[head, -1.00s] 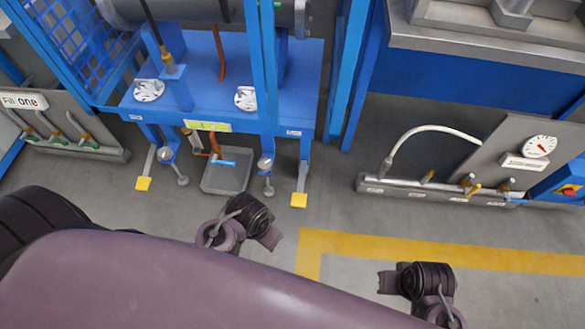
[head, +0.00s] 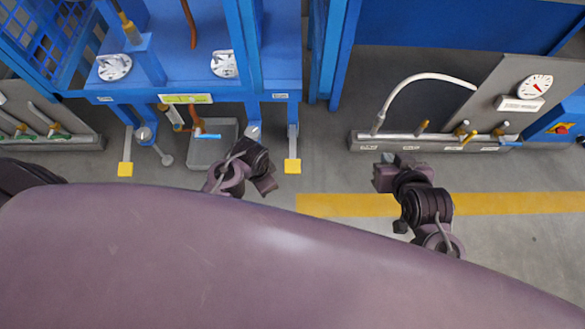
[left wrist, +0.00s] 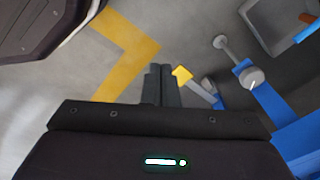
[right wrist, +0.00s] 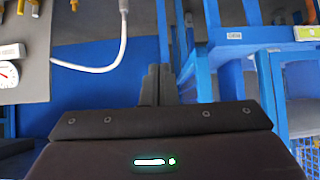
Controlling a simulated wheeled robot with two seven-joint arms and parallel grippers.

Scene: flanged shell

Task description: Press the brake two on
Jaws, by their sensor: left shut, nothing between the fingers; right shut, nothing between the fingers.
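Two yellow foot pedals stand on grey arms at the foot of the blue frame: a left pedal (head: 125,168) and a right pedal (head: 292,166). Small white labels sit above them, too small to read, so I cannot tell which is brake two. My left gripper (head: 268,184) is shut and empty, just left of the right pedal and nearer to me. In the left wrist view the yellow pedal (left wrist: 182,75) shows just right of the shut fingertips (left wrist: 161,68); contact is not clear. My right gripper (head: 382,176) is shut and empty, over the floor right of the pedals.
A grey tray (head: 214,146) lies between the pedals, with round-footed legs beside it. A low rail with taps (head: 430,141) and a white hose (head: 425,78) stand at right. A yellow floor line (head: 510,204) crosses open grey floor.

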